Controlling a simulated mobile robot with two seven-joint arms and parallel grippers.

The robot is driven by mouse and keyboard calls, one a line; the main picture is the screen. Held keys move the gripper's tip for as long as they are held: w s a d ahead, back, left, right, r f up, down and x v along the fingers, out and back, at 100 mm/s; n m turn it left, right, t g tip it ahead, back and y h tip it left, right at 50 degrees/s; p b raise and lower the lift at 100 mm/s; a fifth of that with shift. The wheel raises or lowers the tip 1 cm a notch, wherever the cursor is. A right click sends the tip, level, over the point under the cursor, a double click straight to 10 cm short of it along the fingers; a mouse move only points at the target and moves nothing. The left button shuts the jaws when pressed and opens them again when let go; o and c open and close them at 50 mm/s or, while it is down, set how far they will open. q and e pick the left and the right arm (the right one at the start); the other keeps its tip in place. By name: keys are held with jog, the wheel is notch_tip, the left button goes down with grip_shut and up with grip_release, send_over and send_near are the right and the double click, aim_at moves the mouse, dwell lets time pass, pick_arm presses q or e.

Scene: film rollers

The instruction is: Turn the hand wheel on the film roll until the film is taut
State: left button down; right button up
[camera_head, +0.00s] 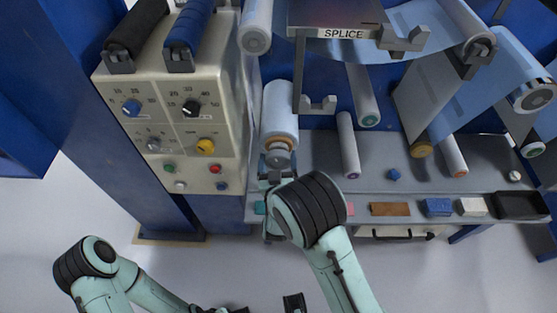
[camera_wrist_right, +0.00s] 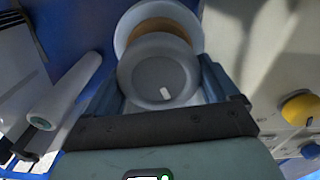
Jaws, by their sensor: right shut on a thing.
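The film roll (camera_head: 281,108) is a pale blue-white cylinder on the blue machine, with an orange ring at its lower end. Its grey hand wheel (camera_head: 278,159) sits below that ring. In the right wrist view the hand wheel (camera_wrist_right: 158,72) is a round grey disc with a short white mark near its lower middle. My right gripper (camera_head: 276,177) is shut on the hand wheel, with one finger on each side of the disc. The right wrist partly hides the fingers in the head view.
A beige control panel (camera_head: 178,135) with knobs and buttons stands close left of the roll. A grey splice bracket (camera_head: 318,104) and a pale roller (camera_head: 348,145) are to the right. A shelf (camera_head: 309,184) below holds small blocks and a black tray (camera_head: 520,205).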

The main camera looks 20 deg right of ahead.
jog(key=n, duration=0.5)
jog(key=shift+a+p, duration=0.1)
jog(key=shift+p, duration=0.2)
jog(key=shift+f, duration=0.1)
jog(key=o, duration=0.8)
jog(key=b+v, duration=0.1)
jog(key=v, duration=1.2)
jog(key=shift+s, duration=0.2)
